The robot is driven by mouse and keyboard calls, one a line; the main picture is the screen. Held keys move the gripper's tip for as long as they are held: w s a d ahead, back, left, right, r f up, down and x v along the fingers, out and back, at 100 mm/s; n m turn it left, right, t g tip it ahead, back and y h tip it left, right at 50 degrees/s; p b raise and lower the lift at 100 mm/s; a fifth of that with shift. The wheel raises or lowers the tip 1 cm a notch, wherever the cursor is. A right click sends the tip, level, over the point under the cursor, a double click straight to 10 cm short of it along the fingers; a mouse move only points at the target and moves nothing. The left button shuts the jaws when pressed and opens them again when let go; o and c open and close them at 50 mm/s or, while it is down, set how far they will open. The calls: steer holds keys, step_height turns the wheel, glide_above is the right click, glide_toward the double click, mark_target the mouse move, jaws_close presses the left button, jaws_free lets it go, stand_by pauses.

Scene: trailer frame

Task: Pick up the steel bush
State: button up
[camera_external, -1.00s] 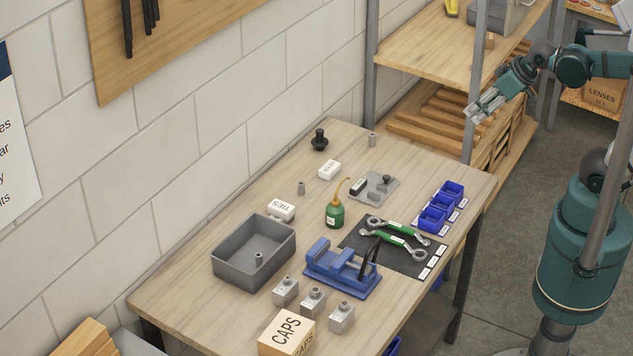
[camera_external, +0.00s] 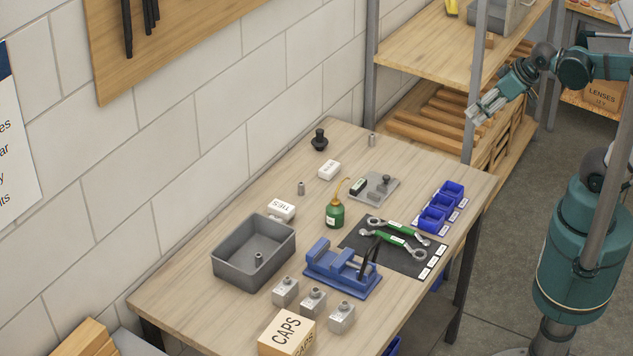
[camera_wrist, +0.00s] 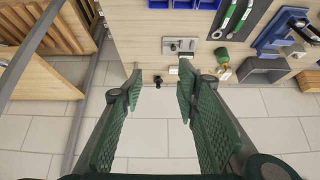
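Small grey metal cylinders that look like bushes stand in three places in the external view. One bush (camera_external: 372,139) stands near the table's far end, one (camera_external: 301,188) stands by the white boxes, and one (camera_external: 258,259) is inside the grey tray (camera_external: 226,274). I cannot tell which of them is steel. My gripper (camera_external: 477,114) is beyond the table's far right corner, apart from all of them. In the wrist view my gripper (camera_wrist: 160,84) has its two green-padded fingers spread wide with nothing between them.
The wooden table (camera_external: 190,270) holds a blue vise (camera_external: 335,265), green oil can (camera_external: 335,215), wrenches (camera_external: 397,238), blue bins (camera_external: 433,218), a black knob (camera_external: 319,140) and several grey blocks with fittings. A shelf rack (camera_external: 425,45) stands beside my gripper. The table's far end is mostly clear.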

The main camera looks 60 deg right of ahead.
steer(key=w, duration=0.1)
steer(key=m+g, duration=0.7)
steer(key=m, duration=1)
glide_above(372, 135)
step_height(372, 135, down, 25)
steer(key=shift+s+a+r+b, duration=0.1)
steer(key=shift+s+r+b, duration=0.1)
steer(key=shift+b, duration=0.1)
steer(key=shift+w+f, duration=0.2)
steer(key=shift+f, duration=0.25)
steer(key=shift+f, duration=0.1)
steer(key=shift+f, duration=1.2)
